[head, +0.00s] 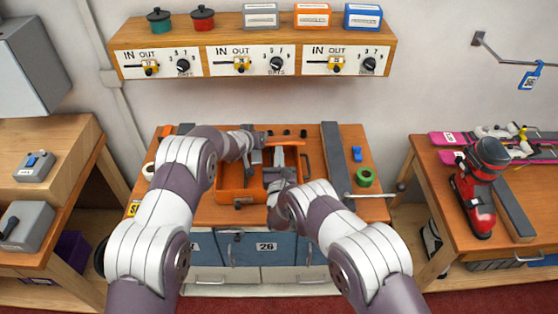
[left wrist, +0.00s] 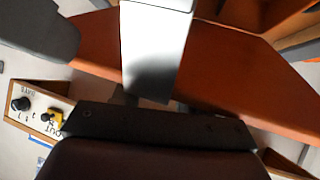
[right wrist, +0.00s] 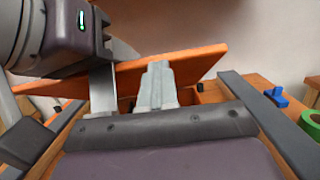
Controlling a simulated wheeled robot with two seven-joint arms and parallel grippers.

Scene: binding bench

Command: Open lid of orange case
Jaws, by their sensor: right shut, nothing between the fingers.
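The orange case (head: 237,195) stands on the middle bench, with its dark latch facing me. Its lid is raised and tilted; in the right wrist view the lid (right wrist: 205,68) shows as a slanting orange panel, and it fills much of the left wrist view (left wrist: 240,80). My left gripper (head: 257,156) is at the case; its light grey finger (left wrist: 156,50) lies across the orange panel, and its jaw gap is hidden. My right gripper (head: 278,157) is shut and empty, its fingers (right wrist: 158,82) close in front of the lid. Contact cannot be told.
A grey bar (head: 333,150) and a green tape roll (head: 365,177) lie right of the case, with a blue item (head: 356,153) behind. A shelf with knobs (head: 250,42) hangs above. A red boot (head: 478,190) stands on the right table.

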